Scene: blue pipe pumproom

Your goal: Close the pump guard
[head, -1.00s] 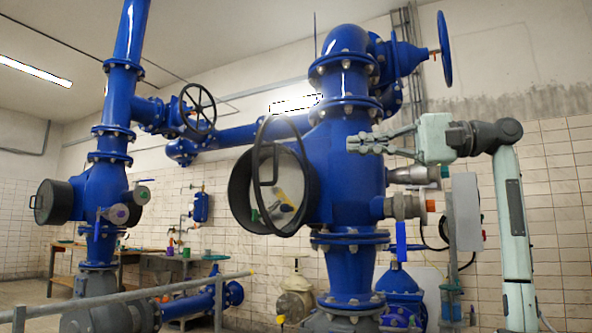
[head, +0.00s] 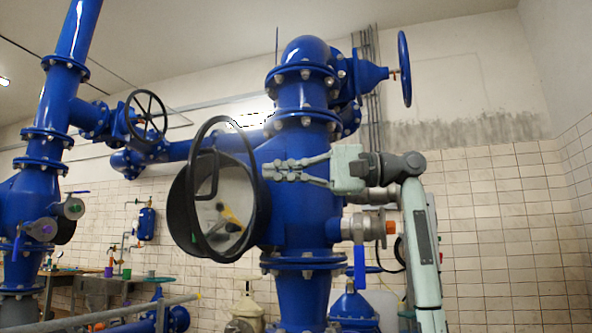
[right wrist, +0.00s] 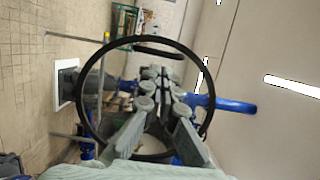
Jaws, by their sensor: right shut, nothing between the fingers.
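The pump guard (head: 190,172) is a round black ring with a handle bar, standing open at an angle in front of the round opening on the blue pump. Behind it a pale inner face (head: 228,208) with a yellow part shows. My right gripper (head: 266,170) is shut and empty, pointing left in front of the blue pipe, its tips beside the ring's right edge. In the right wrist view the ring (right wrist: 84,100) appears around the shut fingers (right wrist: 162,75); I cannot tell whether they touch it. My left gripper is not in view.
The thick blue pump pipe (head: 305,205) stands behind my right gripper. A side fitting with an orange end (head: 390,227) sticks out below my forearm. A grey rail (head: 140,310) crosses the lower left. A blue handwheel (head: 404,68) is high at right.

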